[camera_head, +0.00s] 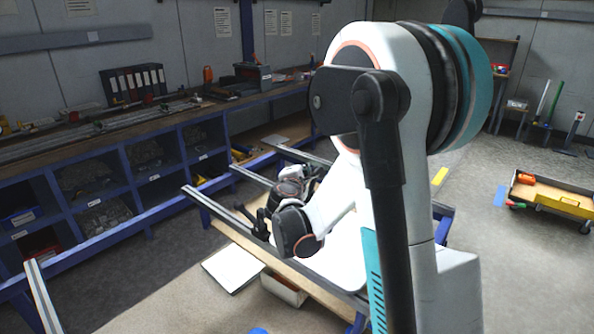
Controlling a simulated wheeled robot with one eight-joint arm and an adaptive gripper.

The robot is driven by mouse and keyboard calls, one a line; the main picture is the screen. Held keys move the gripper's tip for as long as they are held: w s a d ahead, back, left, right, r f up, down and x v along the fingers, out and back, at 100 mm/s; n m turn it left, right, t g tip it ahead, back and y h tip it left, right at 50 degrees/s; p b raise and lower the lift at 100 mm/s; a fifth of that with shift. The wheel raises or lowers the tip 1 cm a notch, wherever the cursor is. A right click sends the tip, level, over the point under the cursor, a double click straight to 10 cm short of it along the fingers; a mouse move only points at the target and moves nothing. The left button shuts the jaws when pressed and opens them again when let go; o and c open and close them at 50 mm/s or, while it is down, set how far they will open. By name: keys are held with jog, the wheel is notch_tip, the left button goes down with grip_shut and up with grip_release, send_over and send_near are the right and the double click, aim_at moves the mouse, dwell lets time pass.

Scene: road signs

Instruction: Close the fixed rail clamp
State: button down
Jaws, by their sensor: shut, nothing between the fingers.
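A black clamp (258,226) with a lever handle sits on the front grey rail of the low blue-legged frame, in the middle of the head view. Its lever sticks up and to the left. My arm bends down over the frame, and its wrist end is just behind and to the right of the clamp. My gripper (273,202) shows only as a small dark shape there, shut and holding nothing that I can see. The fingertips are hard to make out against the dark parts. I cannot tell whether they touch the clamp.
Parallel grey rails (214,206) run across the frame. A workbench (125,183) with blue shelving stands behind at the left. A white panel (233,268) and an open box (284,290) lie below the frame.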

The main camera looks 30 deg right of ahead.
jog(key=shift+s+d, duration=0.15)
jog(key=shift+s, duration=0.2)
jog(key=shift+s+d+f, duration=0.1)
jog(key=shift+s, duration=0.05)
dwell(0.3)
jog(key=shift+s+f, duration=0.1)
